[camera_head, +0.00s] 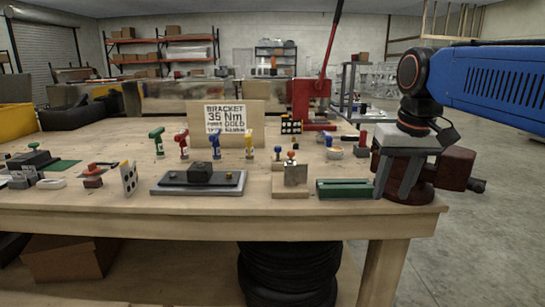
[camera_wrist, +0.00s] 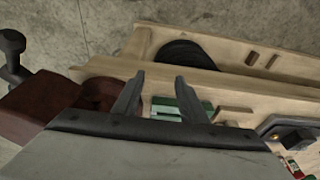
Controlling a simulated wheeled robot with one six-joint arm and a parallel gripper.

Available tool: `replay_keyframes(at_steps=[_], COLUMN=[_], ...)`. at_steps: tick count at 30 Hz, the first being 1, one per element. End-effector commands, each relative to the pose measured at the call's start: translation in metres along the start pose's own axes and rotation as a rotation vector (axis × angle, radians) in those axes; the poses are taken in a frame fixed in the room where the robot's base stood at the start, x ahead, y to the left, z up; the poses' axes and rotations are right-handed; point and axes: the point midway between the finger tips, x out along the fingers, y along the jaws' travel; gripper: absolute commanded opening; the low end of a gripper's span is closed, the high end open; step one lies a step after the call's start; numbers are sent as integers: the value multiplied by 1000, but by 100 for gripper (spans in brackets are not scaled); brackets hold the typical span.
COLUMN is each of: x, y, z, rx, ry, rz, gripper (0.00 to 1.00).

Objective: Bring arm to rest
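My gripper (camera_head: 391,182) hangs down from my blue arm (camera_head: 490,78) at the right end of the wooden workbench (camera_head: 230,222), in front of a dark red vise (camera_head: 455,166). In the wrist view its two fingers (camera_wrist: 158,80) are spread apart with nothing between the tips. The vise also shows in the wrist view (camera_wrist: 40,98), left of the fingers. A green block-like item (camera_head: 343,188) lies on the bench just left of my gripper in the head view. My gripper hides part of the vise.
A dark plate (camera_head: 198,183) and a red lever press (camera_head: 305,100) are also there. Tires (camera_head: 290,272) sit below. Open floor (camera_head: 480,235) lies at right.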

Motion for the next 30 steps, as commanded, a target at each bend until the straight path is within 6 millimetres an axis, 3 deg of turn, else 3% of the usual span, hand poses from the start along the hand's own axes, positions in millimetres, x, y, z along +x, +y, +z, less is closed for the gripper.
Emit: replay_keyframes(at_steps=[1, 12, 18, 24, 30], x=[9, 92, 138, 162, 166], y=[3, 18, 23, 25, 25], z=[18, 129, 180, 204, 207], rx=[1, -2, -3, -4, -5], ry=[13, 118, 168, 192, 195], rz=[0, 6, 10, 13, 13], gripper=[39, 39, 39, 39, 39])
